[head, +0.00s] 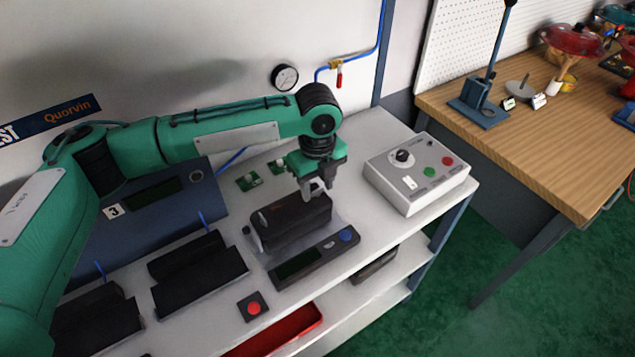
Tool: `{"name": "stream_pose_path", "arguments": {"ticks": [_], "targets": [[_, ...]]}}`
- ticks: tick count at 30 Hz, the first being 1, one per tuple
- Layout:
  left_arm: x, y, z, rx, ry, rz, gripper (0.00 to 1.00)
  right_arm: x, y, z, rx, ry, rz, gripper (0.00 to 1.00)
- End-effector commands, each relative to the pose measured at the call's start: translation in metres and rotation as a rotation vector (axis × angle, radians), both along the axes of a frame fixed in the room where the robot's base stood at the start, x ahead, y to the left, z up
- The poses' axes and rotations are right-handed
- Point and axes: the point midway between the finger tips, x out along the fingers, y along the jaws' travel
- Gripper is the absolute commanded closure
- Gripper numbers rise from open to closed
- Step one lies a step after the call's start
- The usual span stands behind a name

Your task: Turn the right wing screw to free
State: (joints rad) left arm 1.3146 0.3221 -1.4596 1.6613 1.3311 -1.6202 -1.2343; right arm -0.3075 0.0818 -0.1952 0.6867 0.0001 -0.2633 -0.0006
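A black box-shaped device (292,222), which I take for the valve positioner, sits on the white bench. My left gripper (316,190) points down at the right end of this device, at or just above its top edge. Its fingers are small here, and I cannot tell whether they are apart or closed on something. The right wing screw cannot be made out; the gripper may hide it. A small light-coloured lever-like part (257,236) shows at the device's left end. My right gripper is not in view.
A black bar-shaped unit with a blue button (346,234) lies in front of the device. A white control box (417,172) stands to the right. A red push button (254,306) is near the front edge. Small green boards (248,181) lie behind. Black units (199,272) stand left.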

Motion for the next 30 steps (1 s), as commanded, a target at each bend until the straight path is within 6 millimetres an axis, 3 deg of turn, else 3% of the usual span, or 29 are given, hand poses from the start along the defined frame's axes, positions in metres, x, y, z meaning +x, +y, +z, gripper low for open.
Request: {"name": "stream_pose_path", "arguments": {"ticks": [1, 5, 14, 18, 30], "targets": [[0.0, 0.0, 0.0, 0.0, 0.0, 0.0, 0.69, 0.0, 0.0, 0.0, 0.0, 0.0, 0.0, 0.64], [0.0, 0.0, 0.0, 0.0, 0.0, 0.0, 0.94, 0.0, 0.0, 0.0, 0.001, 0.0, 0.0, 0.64], [0.0, 0.0, 0.003, 0.0, 0.0, 0.031, 0.94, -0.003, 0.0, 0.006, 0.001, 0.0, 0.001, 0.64], [0.0, 0.0, 0.005, 0.0, 0.002, 0.09, 0.94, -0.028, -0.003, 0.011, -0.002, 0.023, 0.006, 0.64], [0.0, 0.0, 0.008, 0.0, 0.004, 0.424, 0.94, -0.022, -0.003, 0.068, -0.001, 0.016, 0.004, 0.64]]}}
